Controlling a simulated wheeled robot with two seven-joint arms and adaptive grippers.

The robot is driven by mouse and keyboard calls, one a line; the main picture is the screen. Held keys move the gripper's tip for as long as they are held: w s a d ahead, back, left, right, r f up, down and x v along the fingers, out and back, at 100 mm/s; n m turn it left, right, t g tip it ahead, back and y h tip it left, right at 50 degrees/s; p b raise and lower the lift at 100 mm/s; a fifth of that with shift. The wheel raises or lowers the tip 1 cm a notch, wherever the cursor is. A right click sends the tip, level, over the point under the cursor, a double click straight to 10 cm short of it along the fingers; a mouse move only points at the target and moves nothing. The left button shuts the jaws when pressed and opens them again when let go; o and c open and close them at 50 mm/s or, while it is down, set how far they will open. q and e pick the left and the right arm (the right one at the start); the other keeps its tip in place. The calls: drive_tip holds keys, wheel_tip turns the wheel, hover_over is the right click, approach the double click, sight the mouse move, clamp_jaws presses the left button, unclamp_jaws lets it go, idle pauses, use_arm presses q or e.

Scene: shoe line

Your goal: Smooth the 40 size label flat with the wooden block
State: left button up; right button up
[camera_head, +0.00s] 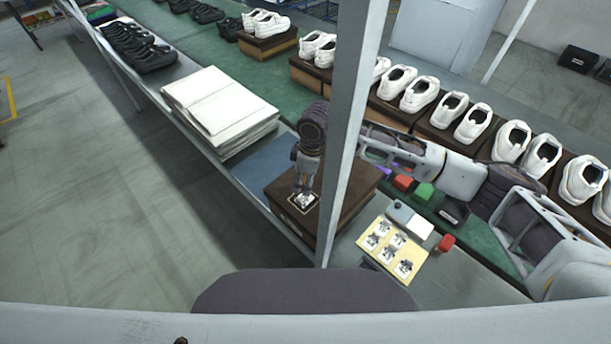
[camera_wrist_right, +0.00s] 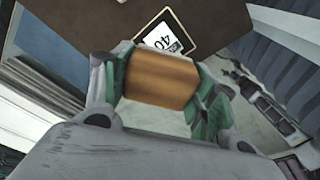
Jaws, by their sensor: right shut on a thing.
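My right gripper (camera_head: 304,183) is over the brown shoe box (camera_head: 345,196), pointing down near its left part. In the right wrist view it is shut on the wooden block (camera_wrist_right: 160,78), with a finger on each side. The white 40 size label (camera_wrist_right: 162,37) lies on the box lid inside a pale outline, its number upside down in that view. The block covers part of the label there; I cannot tell whether they touch. In the head view the label (camera_head: 301,203) shows just below the gripper, and the block is hard to make out. My left gripper is not in view.
A grey post (camera_head: 346,130) crosses the view. White sheets (camera_head: 220,105) are stacked at left.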

drive_tip(key=shift+n, duration=1)
drive_tip(key=shift+s, duration=0.1)
drive_tip(key=shift+f, duration=0.15)
drive_tip(key=b, duration=0.7)
hover_over(312, 192)
drive_tip(key=s+a, duration=0.3)
drive_tip(key=shift+w+d+f, duration=0.1)
drive_tip(key=shift+f, duration=1.3)
drive_tip(key=shift+w+d+f, duration=0.1)
drive_tip(key=shift+f, duration=1.3)
drive_tip(key=shift+f, duration=0.95)
drive_tip(key=shift+d, duration=0.1)
drive_tip(key=shift+w+d+p, duration=0.65)
drive_tip(key=shift+w+d, duration=0.7)
